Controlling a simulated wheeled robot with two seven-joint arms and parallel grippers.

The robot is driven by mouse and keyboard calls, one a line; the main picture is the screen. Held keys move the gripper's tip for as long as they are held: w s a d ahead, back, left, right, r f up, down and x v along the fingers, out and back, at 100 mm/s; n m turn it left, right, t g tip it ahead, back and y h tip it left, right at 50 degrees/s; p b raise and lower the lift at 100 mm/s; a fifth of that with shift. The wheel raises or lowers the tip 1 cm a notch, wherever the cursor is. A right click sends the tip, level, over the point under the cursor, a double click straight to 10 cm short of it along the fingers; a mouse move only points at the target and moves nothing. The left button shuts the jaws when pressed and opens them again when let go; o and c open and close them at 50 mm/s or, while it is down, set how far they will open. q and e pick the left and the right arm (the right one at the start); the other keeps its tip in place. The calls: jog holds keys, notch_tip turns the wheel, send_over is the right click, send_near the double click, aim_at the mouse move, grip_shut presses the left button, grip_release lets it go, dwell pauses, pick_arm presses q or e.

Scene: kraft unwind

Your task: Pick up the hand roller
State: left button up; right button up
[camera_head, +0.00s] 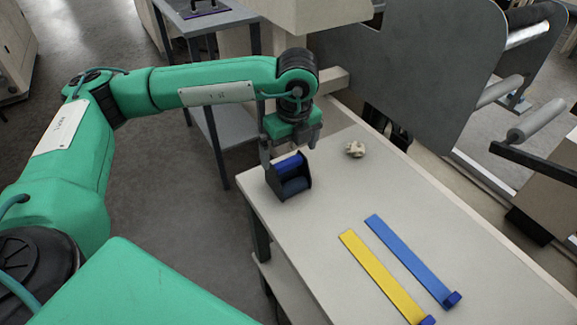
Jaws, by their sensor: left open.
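A dark frame holding blue cylinders (291,187), which looks like the hand roller, stands at the near left end of the pale table (330,214). My left gripper (289,147) comes in from the left and points down over this thing. Its fingers are apart, one near the left side of the frame and one behind its upper right. It is open, and I cannot tell whether a finger touches the frame. The gripper hides part of the far side. My right gripper is not in view.
A small beige piece (355,149) lies to the right of the roller. A yellow strip (380,275) and a blue strip (405,252) lie farther along the table. A grey machine panel (410,75) rises behind. The table between is clear.

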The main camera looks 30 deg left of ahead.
aim_at(288, 161)
pick_arm(q)
jog(key=shift+w+f, duration=0.15)
jog(key=shift+f, duration=0.6)
jog(key=shift+a+f+p, duration=0.15)
jog(key=shift+f, duration=1.15)
jog(key=shift+a+f+p, duration=0.15)
jog(key=shift+f, duration=1.15)
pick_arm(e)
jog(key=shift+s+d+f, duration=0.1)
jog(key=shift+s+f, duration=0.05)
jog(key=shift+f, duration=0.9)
pick_arm(q)
jog(key=c, duration=1.1)
jog(key=shift+r, duration=0.15)
notch_tip(288, 161, up, 20)
jog(key=shift+f, duration=0.1)
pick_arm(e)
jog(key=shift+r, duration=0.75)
